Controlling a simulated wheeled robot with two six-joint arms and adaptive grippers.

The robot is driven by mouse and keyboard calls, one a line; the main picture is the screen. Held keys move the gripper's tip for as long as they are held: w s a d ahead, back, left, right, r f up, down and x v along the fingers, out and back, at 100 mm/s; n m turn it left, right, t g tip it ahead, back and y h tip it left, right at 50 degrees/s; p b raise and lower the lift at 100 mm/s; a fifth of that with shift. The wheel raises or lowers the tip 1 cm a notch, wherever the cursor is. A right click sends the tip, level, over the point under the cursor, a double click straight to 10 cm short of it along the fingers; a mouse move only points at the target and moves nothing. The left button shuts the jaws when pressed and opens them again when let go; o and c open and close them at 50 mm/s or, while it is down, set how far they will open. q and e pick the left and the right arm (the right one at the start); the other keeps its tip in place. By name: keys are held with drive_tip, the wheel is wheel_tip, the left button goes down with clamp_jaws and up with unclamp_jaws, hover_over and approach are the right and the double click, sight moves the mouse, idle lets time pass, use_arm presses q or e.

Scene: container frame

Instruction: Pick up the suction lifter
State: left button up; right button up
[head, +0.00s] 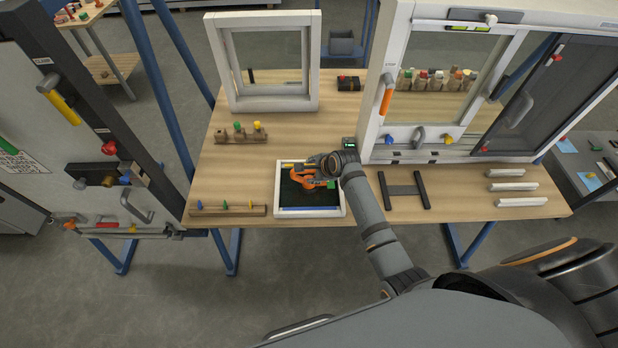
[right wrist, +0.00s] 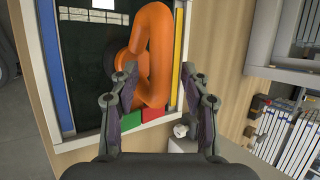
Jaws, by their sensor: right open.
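The orange suction lifter (head: 300,178) lies in a white-framed tray (head: 279,196) with a dark bottom, at the front middle of the wooden table. In the right wrist view its thick looped orange handle (right wrist: 155,42) fills the upper middle, and part of a dark round pad shows beside it. My right gripper (head: 318,166) is over the tray, at the lifter. It is open; in the right wrist view its two fingers (right wrist: 159,75) stand on either side of the handle's near end. Whether they touch it cannot be told. My left gripper is not in view.
Red (right wrist: 154,114) and green (right wrist: 131,128) blocks lie at the tray's near edge in the right wrist view. A window frame (head: 315,62) stands behind on the table. A larger window unit (head: 375,100) stands to the right. A dark H-shaped piece (head: 404,190) lies right of the tray.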

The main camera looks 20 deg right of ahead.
drive_tip(key=shift+s, duration=0.1)
drive_tip(key=c, duration=0.5)
clamp_jaws()
drive_tip(key=shift+r, duration=0.1)
drive_tip(key=shift+r, duration=0.3)
drive_tip(key=r+b, duration=0.1)
drive_tip(key=r, duration=0.2)
drive_tip(key=shift+s, duration=0.2)
drive_tip(key=s+a+r+b, duration=0.2)
drive_tip(key=s+r, duration=0.7)
drive_tip(key=s, duration=0.4)
drive_tip(key=shift+s+r+b, duration=0.15)
drive_tip(key=shift+r+b, duration=0.05)
drive_tip(key=shift+b, duration=0.2)
